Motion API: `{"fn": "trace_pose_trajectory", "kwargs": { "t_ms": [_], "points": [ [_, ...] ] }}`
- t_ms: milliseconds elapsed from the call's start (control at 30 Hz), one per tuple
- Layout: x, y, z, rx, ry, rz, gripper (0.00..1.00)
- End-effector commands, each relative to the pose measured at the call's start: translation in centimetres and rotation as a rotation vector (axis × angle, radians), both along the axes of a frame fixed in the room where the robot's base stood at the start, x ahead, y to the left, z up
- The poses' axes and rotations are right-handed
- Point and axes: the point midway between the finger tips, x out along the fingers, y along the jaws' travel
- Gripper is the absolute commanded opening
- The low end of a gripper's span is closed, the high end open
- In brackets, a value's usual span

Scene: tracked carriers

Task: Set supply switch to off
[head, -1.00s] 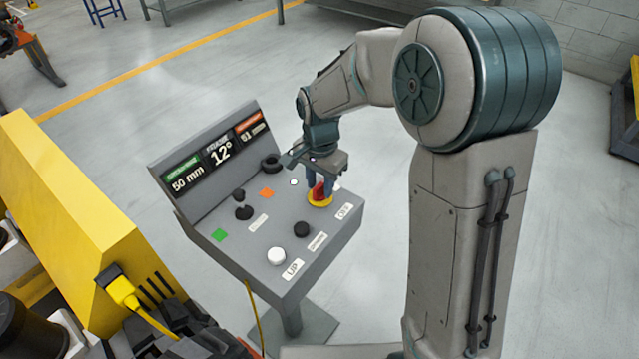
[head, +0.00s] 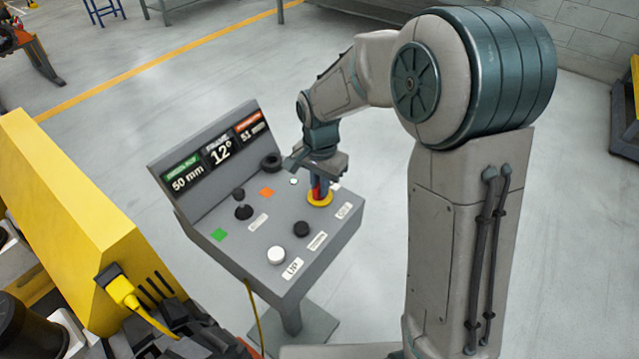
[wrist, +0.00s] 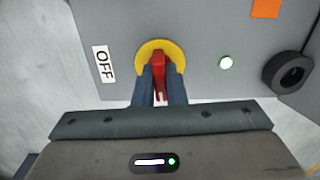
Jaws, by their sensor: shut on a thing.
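The supply switch is a red handle (wrist: 160,71) on a yellow round plate (head: 320,198), at the right side of the grey control panel (head: 250,262). My gripper (head: 319,190) is over the switch, with its fingers pointing down at the plate. In the wrist view my gripper (wrist: 161,84) is shut on the red handle, with one blue-grey finger on each side of it. A white label reading OFF (wrist: 103,65) is to the left of the yellow plate in the wrist view. The fingers partly hide the handle in the head view.
A white lit lamp (wrist: 226,63) and a black knob (wrist: 287,73) sit near the switch. A black button (head: 301,229) and a white button (head: 276,256) are near the panel's front edge. A yellow machine (head: 75,205) stands at left.

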Motion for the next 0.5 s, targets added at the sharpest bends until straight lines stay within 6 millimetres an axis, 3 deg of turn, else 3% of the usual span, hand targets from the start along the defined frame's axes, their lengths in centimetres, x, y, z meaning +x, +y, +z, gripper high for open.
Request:
{"fn": "trace_pose_trajectory", "kwargs": {
  "t_ms": [500],
  "points": [
    [0.07, 0.01, 0.06, 0.001, -0.002, 0.418, 0.0]
  ]
}}
